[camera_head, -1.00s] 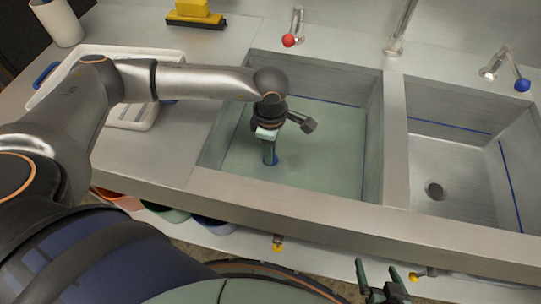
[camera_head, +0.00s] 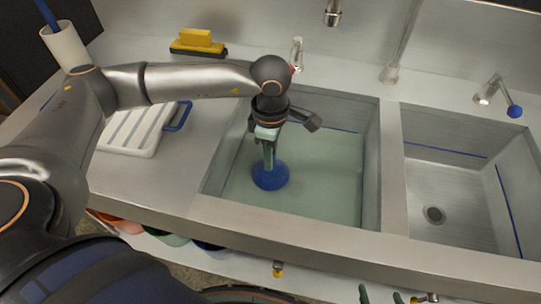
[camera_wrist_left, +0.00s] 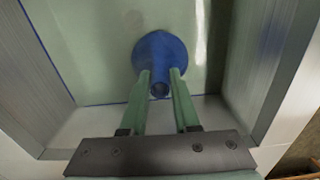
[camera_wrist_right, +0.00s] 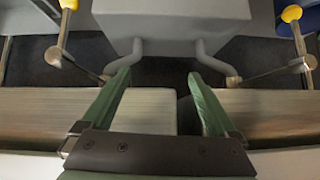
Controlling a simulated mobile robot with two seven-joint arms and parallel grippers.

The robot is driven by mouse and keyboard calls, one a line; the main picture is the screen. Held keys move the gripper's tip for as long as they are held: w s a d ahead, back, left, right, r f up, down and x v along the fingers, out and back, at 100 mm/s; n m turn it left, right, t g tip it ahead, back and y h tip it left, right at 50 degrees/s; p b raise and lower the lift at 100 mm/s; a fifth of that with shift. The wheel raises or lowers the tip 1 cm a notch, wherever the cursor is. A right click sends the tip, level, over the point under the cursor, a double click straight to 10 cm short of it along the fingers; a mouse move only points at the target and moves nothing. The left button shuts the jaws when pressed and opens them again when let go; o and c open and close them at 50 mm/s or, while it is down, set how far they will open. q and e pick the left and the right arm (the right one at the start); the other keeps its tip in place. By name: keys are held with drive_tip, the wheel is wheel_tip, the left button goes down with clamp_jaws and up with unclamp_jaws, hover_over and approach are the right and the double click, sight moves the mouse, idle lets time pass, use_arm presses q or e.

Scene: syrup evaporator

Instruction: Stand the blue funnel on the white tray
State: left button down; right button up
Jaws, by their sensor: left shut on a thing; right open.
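The blue funnel (camera_head: 269,176) is in the left sink basin, wide mouth down and spout up. My left gripper (camera_head: 268,158) is shut on its spout from above. In the left wrist view the green fingers (camera_wrist_left: 161,74) flank the spout of the funnel (camera_wrist_left: 160,48). Whether the rim touches the water cannot be told. The white tray (camera_head: 122,143) lies on the counter left of the basin, ribbed, with a blue handle, partly hidden by my left arm. My right gripper (camera_head: 382,294) is open and empty in front of the sink; it also shows in the right wrist view (camera_wrist_right: 158,75).
The left basin (camera_head: 325,178) holds greenish water; its wall stands between funnel and tray. An empty right basin (camera_head: 460,185) has a drain. A yellow block on a dark base (camera_head: 198,43) and a white cup (camera_head: 64,46) stand at the back left. Taps line the back.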

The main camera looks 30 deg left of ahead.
use_arm(q)
wheel_tip(320, 180, up, 6)
drive_tip(key=p, duration=0.2)
drive_tip(key=shift+f+p, duration=0.15)
drive_tip(key=shift+p, duration=0.25)
wheel_tip(320, 180, up, 10)
drive_tip(key=p, duration=0.5)
drive_tip(key=shift+r+p, duration=0.25)
drive_tip(key=shift+p, duration=0.1)
use_arm(e)
wheel_tip(320, 180, up, 8)
drive_tip(key=s+d, duration=0.1)
drive_tip(key=shift+d+f, duration=0.25)
drive_tip(key=shift+d, duration=0.1)
use_arm(q)
drive_tip(key=shift+s, duration=0.1)
use_arm(e)
drive_tip(key=shift+s, duration=0.15)
